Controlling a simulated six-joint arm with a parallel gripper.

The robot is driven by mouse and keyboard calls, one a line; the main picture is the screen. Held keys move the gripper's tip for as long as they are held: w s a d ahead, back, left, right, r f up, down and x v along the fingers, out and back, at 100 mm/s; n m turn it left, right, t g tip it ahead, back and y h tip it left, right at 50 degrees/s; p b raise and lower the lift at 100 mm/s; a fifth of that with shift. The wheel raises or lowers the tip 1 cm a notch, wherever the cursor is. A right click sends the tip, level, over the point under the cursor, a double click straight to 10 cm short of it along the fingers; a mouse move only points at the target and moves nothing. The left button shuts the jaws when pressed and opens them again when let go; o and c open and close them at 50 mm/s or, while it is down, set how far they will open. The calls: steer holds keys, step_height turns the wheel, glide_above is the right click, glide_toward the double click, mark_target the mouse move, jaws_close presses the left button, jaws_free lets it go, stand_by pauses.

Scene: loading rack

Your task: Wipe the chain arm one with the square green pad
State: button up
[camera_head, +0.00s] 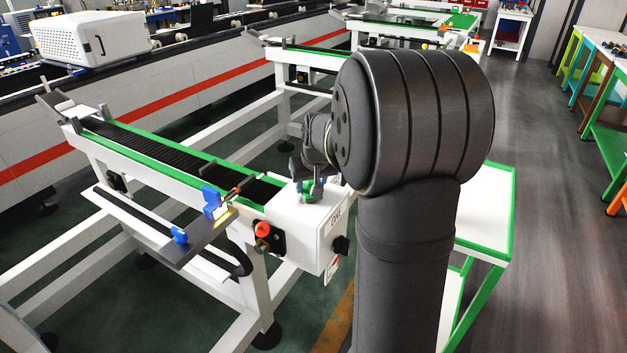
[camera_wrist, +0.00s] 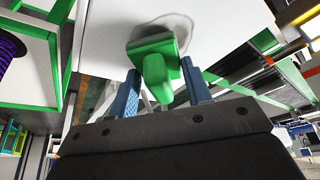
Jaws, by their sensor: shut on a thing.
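The chain arm (camera_head: 170,152) is a white beam with green edges and a black chain strip, ending in a white box (camera_head: 300,230). I cannot read the box's small label clearly. My gripper (camera_head: 310,185) is over the top of this box. In the wrist view its blue fingers (camera_wrist: 160,85) are shut on the handle of the square green pad (camera_wrist: 152,46). The pad is at a white surface (camera_wrist: 105,40), with a grey smudge around it. Whether it presses on the surface I cannot tell. In the head view only a bit of the pad (camera_head: 308,197) shows.
A shelf with blue fixtures (camera_head: 214,203) hangs at the near side. A white table with green edges (camera_head: 485,215) stands to the right, partly behind my arm. Grey floor is clear beyond it.

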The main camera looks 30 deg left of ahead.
mark_target(298, 203)
steer(key=shift+s, duration=2.75)
steer(key=shift+w+a, duration=0.2)
steer(key=shift+a, duration=0.05)
steer(key=shift+w, duration=3.9)
steer(key=shift+s, duration=4.1)
step_height(298, 203, up, 8)
